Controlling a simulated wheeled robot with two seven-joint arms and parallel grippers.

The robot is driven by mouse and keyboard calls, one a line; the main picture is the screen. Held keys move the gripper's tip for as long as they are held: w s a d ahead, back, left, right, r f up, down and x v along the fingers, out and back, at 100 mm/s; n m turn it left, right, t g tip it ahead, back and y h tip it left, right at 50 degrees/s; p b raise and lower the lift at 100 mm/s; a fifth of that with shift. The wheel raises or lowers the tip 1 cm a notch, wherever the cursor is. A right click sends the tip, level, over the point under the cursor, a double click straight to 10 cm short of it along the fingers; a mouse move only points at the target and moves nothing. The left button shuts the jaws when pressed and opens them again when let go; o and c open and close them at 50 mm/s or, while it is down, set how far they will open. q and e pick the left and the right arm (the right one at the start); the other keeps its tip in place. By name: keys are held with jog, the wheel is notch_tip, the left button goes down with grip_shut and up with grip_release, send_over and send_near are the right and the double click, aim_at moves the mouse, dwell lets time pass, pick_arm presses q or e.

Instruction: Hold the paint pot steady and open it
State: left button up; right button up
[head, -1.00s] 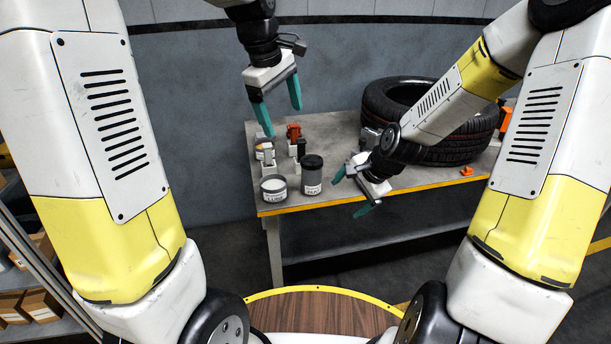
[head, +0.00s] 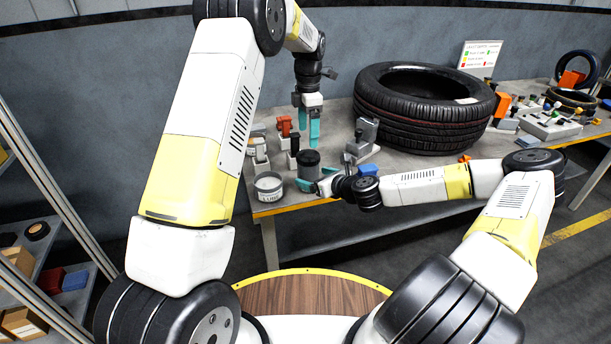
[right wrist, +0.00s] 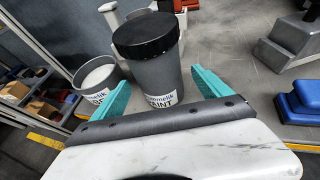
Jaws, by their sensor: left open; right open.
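The paint pot is a dark grey cylinder with a black lid, standing upright near the table's front edge in the head view (head: 307,172). In the right wrist view the pot (right wrist: 158,75) shows its black lid and a white label reading PAINT. My right gripper (head: 323,181) is open and low at the pot's side. In the right wrist view its teal fingers (right wrist: 158,82) lie either side of the pot's lower body; contact cannot be told. My left gripper (head: 308,132) is open, pointing down above and just behind the lid, apart from it.
An open grey tin labelled LUBE (head: 269,187) stands close left of the pot. Red-topped (head: 285,127) and grey items stand behind. A grey stepped block (head: 366,135) and a blue block (head: 368,170) are to the right. A large tyre (head: 425,110) fills the table's middle.

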jog(key=x, duration=0.6)
jog(key=shift+w+a+f, duration=0.15)
jog(key=shift+w+f, duration=0.05)
jog(key=shift+c, duration=0.5)
grip_shut()
